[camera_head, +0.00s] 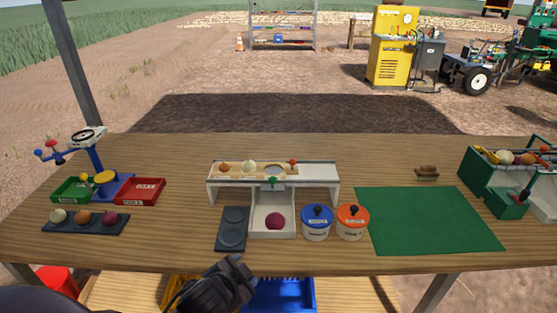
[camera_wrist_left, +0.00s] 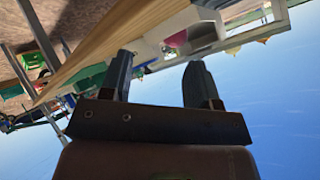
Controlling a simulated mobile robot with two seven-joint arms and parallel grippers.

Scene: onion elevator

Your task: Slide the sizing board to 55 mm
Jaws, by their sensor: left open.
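The sizing board (camera_head: 257,170) is a tan wooden strip with a round hole, lying on a white raised stand (camera_head: 322,173) at the table's middle. A red knob (camera_head: 292,163) is near its right end; an orange-brown and a pale onion rest on its left part. Size marks, including 55 mm, are too small to read. My left gripper (camera_head: 240,265) is at the table's front edge, below and in front of the stand, apart from the board. In the left wrist view its two dark fingers (camera_wrist_left: 160,65) are spread with nothing between them. My right gripper is out of view.
A white tray (camera_head: 259,228) with a purple onion sits under the stand. A dark two-round plate (camera_head: 232,229), a blue-lidded pot (camera_head: 317,223) and an orange-lidded pot (camera_head: 352,222) flank it. A green mat (camera_head: 430,220) lies right; a scale (camera_head: 88,137) stands left.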

